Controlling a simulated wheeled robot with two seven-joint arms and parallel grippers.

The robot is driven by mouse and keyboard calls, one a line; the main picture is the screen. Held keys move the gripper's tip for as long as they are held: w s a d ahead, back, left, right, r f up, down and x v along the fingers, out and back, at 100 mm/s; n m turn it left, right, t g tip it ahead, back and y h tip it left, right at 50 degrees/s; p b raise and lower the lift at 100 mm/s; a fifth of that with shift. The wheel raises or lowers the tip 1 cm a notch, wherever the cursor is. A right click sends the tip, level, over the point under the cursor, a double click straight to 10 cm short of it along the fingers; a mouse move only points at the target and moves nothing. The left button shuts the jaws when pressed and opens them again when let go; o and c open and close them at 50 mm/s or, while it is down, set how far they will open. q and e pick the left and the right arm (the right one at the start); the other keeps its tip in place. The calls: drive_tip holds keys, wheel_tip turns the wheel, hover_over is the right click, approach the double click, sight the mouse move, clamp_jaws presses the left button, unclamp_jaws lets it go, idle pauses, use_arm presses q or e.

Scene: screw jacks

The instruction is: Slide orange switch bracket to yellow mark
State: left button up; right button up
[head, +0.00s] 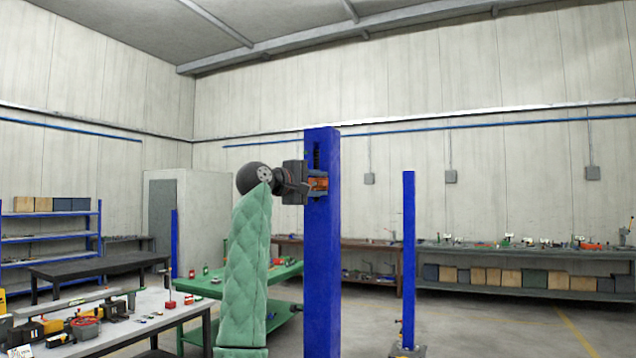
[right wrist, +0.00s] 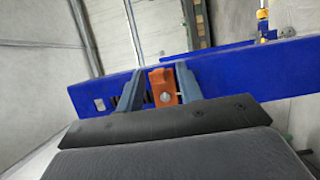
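The orange switch bracket (head: 318,184) sits on the upper part of a tall blue column (head: 321,265) in the head view. My right gripper (head: 303,184) reaches it from the left. In the right wrist view the bracket (right wrist: 163,88) lies between the two grey-blue fingers of the right gripper (right wrist: 158,88). A gap shows at the left finger; the right finger is very close to the bracket, and contact there is unclear. A dark slot (head: 317,152) shows above the bracket. I cannot make out a yellow mark on this column. My left gripper is out of view.
A second blue post (head: 408,260) stands to the right. A green table (head: 285,273) is behind my arm, and a cluttered workbench (head: 110,325) is at the lower left. Long benches line the back wall.

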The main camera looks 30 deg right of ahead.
clamp_jaws()
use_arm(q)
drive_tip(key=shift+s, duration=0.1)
use_arm(e)
drive_tip(key=shift+r, duration=0.15)
wheel_tip(320, 180, up, 4)
drive_tip(key=shift+f, duration=0.2)
drive_tip(key=shift+r, duration=0.35)
unclamp_jaws()
